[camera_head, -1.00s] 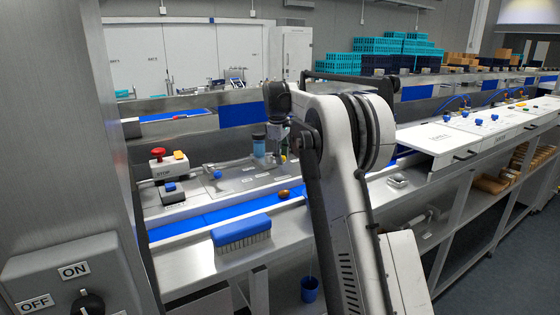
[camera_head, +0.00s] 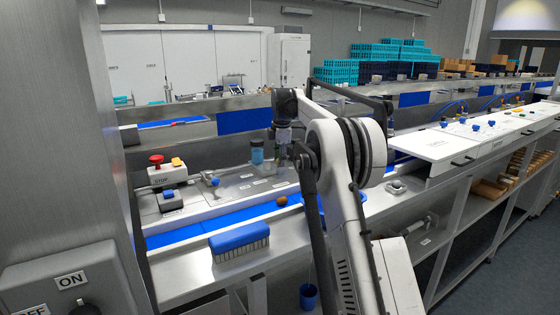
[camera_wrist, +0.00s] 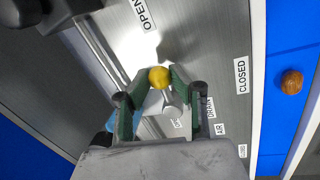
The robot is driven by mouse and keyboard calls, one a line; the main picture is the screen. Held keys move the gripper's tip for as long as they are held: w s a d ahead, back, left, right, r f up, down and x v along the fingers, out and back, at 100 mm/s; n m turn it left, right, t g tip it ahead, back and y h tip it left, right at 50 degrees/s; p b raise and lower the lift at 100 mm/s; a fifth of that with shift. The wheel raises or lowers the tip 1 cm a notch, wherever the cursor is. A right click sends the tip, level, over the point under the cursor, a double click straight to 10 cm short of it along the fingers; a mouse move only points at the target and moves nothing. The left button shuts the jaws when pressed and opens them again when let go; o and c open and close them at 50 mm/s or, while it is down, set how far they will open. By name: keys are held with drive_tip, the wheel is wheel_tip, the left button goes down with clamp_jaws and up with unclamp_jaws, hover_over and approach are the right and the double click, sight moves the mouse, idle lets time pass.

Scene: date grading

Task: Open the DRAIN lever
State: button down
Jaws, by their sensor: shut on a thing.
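My gripper (camera_wrist: 160,90) has its green fingers shut on a round yellow knob (camera_wrist: 159,77), which I take to be the end of the DRAIN lever. A grey metal part shows just below the knob between the fingers. The knob stands over a steel panel (camera_wrist: 205,60), between the OPEN label (camera_wrist: 144,14) and the CLOSED label (camera_wrist: 241,75). In the head view my gripper (camera_head: 283,158) is small at the panel's far right end, and the knob cannot be made out.
A brown date (camera_wrist: 291,82) lies on the blue belt (camera_wrist: 284,120). In the head view a blue brush (camera_head: 239,242) lies on the front ledge.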

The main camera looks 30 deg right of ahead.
drive_tip(key=shift+w+n, duration=0.1)
drive_tip(key=shift+n, duration=0.2)
drive_tip(key=c, duration=1.5)
unclamp_jaws()
drive_tip(key=r, duration=0.4)
drive_tip(key=s+r, duration=0.1)
drive_tip(key=r, duration=0.3)
drive_tip(key=s+r, duration=0.1)
drive_tip(key=r, duration=0.3)
drive_tip(key=shift+s+a, duration=0.15)
drive_tip(key=shift+a, duration=0.05)
drive_tip(key=shift+f, duration=0.1)
